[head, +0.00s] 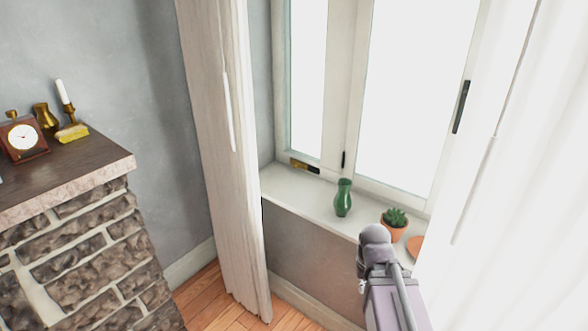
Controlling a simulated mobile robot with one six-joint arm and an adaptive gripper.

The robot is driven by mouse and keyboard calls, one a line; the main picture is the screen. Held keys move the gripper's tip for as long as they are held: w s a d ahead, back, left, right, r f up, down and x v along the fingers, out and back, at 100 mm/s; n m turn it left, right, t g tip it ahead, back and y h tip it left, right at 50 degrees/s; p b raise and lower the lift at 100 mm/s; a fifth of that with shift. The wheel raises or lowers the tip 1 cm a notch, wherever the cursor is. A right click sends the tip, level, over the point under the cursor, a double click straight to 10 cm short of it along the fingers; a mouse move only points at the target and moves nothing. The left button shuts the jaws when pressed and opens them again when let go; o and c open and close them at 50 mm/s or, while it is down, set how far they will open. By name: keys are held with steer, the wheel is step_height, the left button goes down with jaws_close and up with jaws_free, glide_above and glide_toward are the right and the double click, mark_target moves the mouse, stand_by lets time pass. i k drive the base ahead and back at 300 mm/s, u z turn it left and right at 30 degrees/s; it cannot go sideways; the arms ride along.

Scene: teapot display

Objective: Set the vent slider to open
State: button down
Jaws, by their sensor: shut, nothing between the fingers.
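The vent slider is most likely the small brass-and-dark strip (304,166) on the bottom rail of the left window pane, just above the sill. Its left part looks brass and its right end dark. It is too small to read any marking or tell its setting. My arm rises from the bottom right in front of the sill, well to the right of the strip. My gripper does not show in this view.
On the white sill (296,199) stand a green vase (343,198), a potted succulent (394,222) and an orange-brown item (414,246). A curtain (222,150) hangs left of the window. A stone mantel (85,160) with a clock (22,137) stands at far left.

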mark_target(296, 164)
steer(key=k, duration=1.1)
steer(key=u, duration=0.2)
steer(key=i, duration=0.45)
steer(key=u, duration=0.5)
steer(key=i, duration=2)
steer(key=z, duration=0.65)
